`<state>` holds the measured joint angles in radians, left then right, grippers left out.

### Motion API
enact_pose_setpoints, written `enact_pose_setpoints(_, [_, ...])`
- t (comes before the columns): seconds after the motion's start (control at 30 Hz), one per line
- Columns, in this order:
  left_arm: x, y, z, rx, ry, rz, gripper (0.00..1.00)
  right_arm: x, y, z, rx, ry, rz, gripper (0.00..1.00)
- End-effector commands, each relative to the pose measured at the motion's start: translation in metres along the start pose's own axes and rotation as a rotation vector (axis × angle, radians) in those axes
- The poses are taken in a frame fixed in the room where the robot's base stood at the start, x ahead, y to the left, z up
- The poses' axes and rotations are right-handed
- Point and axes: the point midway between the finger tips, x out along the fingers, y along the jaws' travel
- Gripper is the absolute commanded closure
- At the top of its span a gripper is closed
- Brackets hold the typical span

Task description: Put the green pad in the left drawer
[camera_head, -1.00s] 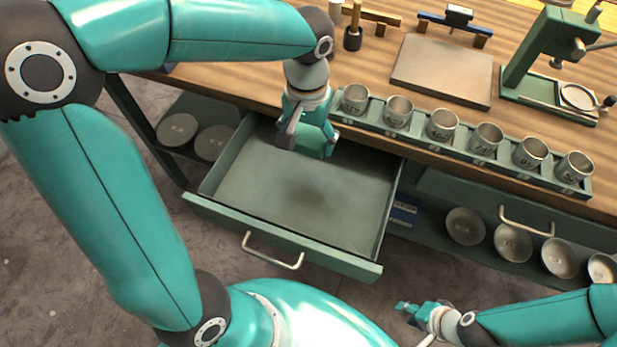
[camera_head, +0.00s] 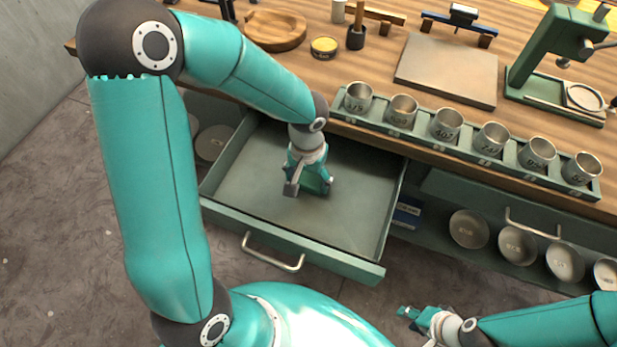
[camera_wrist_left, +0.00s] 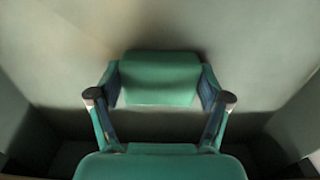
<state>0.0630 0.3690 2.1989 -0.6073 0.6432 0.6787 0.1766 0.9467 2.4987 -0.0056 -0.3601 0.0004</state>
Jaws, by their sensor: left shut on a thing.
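The left drawer (camera_head: 345,262) is pulled open below the bench top, and its inside is bare apart from my gripper and what it holds. My left gripper (camera_head: 310,187) reaches down inside the drawer, over its middle. In the left wrist view it is shut on the green pad (camera_wrist_left: 160,75), which sits between the two fingers in front of the drawer floor. Whether the pad touches the floor I cannot tell. In the head view the pad is hard to separate from the teal gripper. My right gripper (camera_head: 413,312) is low at the bottom right, away from the drawer; its jaws are too small to read.
A rack of several metal cups (camera_head: 447,123) runs along the bench edge behind the drawer. A grey slab (camera_head: 445,70) and a green press (camera_head: 545,60) stand farther back. Metal bowls (camera_head: 517,243) sit on the lower shelf at right. A shut drawer's handle (camera_head: 532,222) sticks out there.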

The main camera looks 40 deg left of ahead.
Motion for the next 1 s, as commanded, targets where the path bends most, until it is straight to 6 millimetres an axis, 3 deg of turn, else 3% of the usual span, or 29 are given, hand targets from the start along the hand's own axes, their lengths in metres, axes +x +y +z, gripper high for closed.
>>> enact_pose_setpoints(0.3, [0.003, 0.0, 0.0, 0.0, 0.001, 0.0, 0.55, 0.004, 0.002, 0.0, 0.0, 0.0, 0.0, 0.63])
enact_pose_setpoints(0.33, [0.002, 0.0, 0.0, 0.0, 0.001, 0.0, 0.18, 0.002, 0.001, 0.0, 0.0, 0.0, 0.0, 0.63])
enact_pose_setpoints(0.43, [0.001, 0.0, 0.0, 0.0, 0.001, 0.0, 0.01, 0.002, 0.001, 0.0, 0.0, 0.0, 0.0, 0.63])
enact_pose_setpoints(0.8, [0.0, 0.0, 0.0, 0.001, 0.001, 0.0, 0.0, 0.001, 0.0, 0.0, 0.0, 0.0, 0.0, 0.63])
enact_pose_setpoints(1.0, [-0.015, 0.0, -0.001, 0.001, 0.005, -0.001, 0.0, -0.003, -0.001, 0.0, 0.0, 0.0, 0.0, 0.63])
